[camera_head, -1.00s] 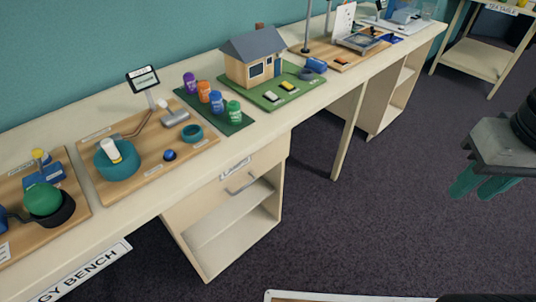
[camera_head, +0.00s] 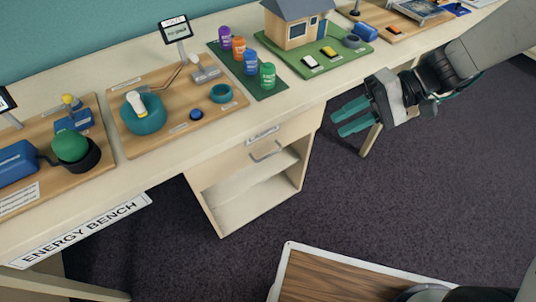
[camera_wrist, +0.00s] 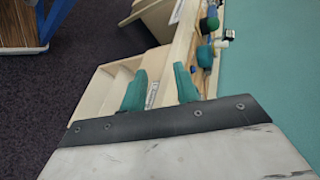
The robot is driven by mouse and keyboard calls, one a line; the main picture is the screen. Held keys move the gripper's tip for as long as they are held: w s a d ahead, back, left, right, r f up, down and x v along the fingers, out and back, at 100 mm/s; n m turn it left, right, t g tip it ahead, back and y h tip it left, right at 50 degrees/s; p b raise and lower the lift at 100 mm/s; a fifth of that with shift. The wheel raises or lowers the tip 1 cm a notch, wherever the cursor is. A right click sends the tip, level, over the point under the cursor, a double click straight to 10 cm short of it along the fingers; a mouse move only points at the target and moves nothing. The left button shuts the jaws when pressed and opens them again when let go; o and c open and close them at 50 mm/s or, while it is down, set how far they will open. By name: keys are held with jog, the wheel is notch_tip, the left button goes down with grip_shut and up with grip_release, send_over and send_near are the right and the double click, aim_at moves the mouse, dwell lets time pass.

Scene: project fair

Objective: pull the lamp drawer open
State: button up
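The lamp drawer (camera_head: 238,168) is a cream front under the bench top, with a small label above a grey bar handle (camera_head: 265,152). It looks closed. An open shelf lies below it. My gripper (camera_head: 346,118) has two teal fingers set apart with nothing between them. It is in front of the bench edge, to the right of the drawer and clear of the handle. In the wrist view my open fingers (camera_wrist: 160,88) show at the centre, with the cream cabinet (camera_wrist: 100,95) beyond them. The handle is not clear in that view.
The bench top (camera_head: 150,172) carries a wooden lamp board (camera_head: 185,125) with a bulb in a teal ring, several coloured cans, and a model house (camera_head: 295,28). A wood-topped tray (camera_head: 340,280) is at the bottom. Dark carpet in front of the drawer is free.

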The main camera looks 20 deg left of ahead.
jog(key=w+a+f+m+t+y, duration=0.1)
jog(key=w+a+f+y, duration=0.2)
jog(key=f, duration=0.4)
jog(key=w+a+f+m+y, duration=0.1)
jog(key=w+a+f, duration=0.1)
jog(key=a+f, duration=0.35)
jog(key=m+t+y, duration=0.2)
jog(key=t, duration=0.2)
send_near(268, 155)
jog(key=a, duration=0.4)
jog(key=a+f, duration=0.1)
jog(key=a, duration=0.5)
jog(key=shift+s+f, duration=0.25)
jog(key=shift+f, duration=0.1)
grip_shut()
